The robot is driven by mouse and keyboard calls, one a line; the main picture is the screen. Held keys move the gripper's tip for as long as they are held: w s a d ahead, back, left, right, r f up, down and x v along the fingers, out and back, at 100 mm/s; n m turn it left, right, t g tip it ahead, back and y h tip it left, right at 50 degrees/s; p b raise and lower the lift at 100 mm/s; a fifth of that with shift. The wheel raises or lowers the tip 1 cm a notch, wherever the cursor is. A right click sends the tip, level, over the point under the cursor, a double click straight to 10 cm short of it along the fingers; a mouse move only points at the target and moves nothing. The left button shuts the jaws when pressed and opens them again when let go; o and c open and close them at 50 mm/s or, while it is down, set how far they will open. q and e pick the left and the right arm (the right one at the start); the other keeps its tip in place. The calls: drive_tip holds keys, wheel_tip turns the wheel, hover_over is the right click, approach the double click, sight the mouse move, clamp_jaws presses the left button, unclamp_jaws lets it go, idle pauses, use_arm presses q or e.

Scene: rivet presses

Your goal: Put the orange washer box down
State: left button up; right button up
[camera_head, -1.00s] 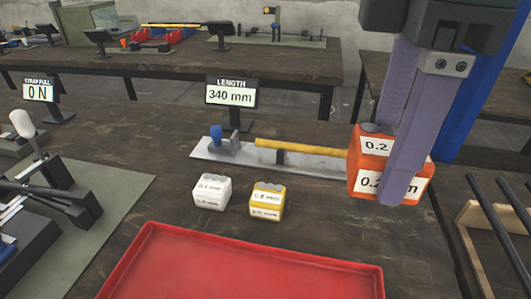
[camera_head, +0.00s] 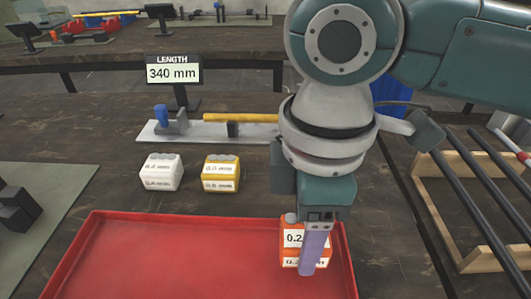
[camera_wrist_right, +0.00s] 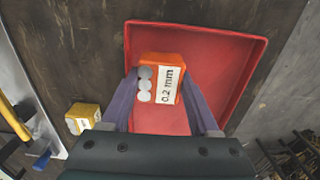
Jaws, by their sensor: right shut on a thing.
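The orange washer box (camera_head: 291,240) has a white label that reads 0.2 mm. My right gripper (camera_head: 312,262) is shut on it. In the head view the box is over the right part of the red tray (camera_head: 150,254). In the right wrist view the box (camera_wrist_right: 161,70) sits between my two purple fingers (camera_wrist_right: 160,95), with the red tray (camera_wrist_right: 226,36) behind it. I cannot tell whether the box touches the tray floor. My left gripper is not in view.
A white box (camera_head: 161,172) and a yellow box (camera_head: 221,174) stand behind the tray. A length gauge with a yellow rod (camera_head: 240,118) and a 340 mm display (camera_head: 174,72) is farther back. A wooden rack with dark bars (camera_head: 480,205) stands at right.

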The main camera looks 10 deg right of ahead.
drive_tip(key=shift+f, duration=1.15)
drive_tip(key=shift+f, duration=0.1)
drive_tip(key=o, duration=1.2)
drive_tip(key=shift+c, duration=0.2)
